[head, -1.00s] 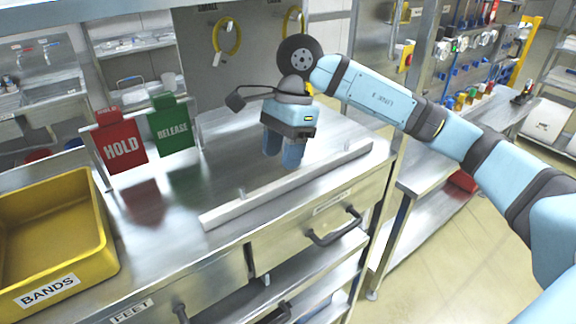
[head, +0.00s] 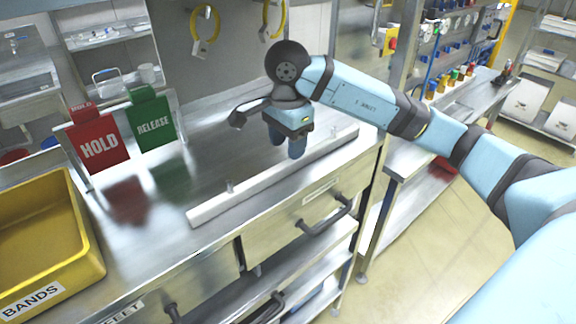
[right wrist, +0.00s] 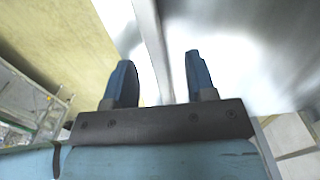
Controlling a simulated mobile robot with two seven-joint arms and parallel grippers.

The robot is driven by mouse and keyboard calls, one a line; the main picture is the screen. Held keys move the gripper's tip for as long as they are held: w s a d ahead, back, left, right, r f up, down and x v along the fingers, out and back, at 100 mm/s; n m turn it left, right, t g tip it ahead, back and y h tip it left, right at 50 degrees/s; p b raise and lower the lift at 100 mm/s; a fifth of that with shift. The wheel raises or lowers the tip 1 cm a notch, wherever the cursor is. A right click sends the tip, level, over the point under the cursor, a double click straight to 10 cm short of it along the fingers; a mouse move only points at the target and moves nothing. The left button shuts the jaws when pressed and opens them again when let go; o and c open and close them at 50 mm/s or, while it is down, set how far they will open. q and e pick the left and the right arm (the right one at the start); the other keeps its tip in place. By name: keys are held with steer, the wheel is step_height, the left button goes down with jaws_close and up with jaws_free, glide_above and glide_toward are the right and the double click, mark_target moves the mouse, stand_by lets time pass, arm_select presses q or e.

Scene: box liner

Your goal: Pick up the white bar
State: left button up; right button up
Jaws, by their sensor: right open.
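The white bar (head: 265,182) lies along the front edge of the steel counter in the head view, running from lower left to upper right. Small upright pegs rise from its top near both ends. My left gripper is not in view.
A yellow BANDS bin (head: 85,262) stands at the left of the counter. Drawers with dark handles (head: 325,218) are below the counter's front edge. The counter between signs and bar is clear.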

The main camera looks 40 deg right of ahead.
mark_target(288, 162)
steer(key=shift+s+f, duration=0.15)
steer(key=shift+f, duration=0.25)
steer(key=f+p, duration=0.1)
steer(key=f, duration=0.2)
steer(key=shift+s+a+f+p, duration=0.15)
steer(key=shift+s+p, duration=0.05)
steer(key=shift+p, duration=0.15)
steer(key=shift+f, duration=0.45)
jaws_close()
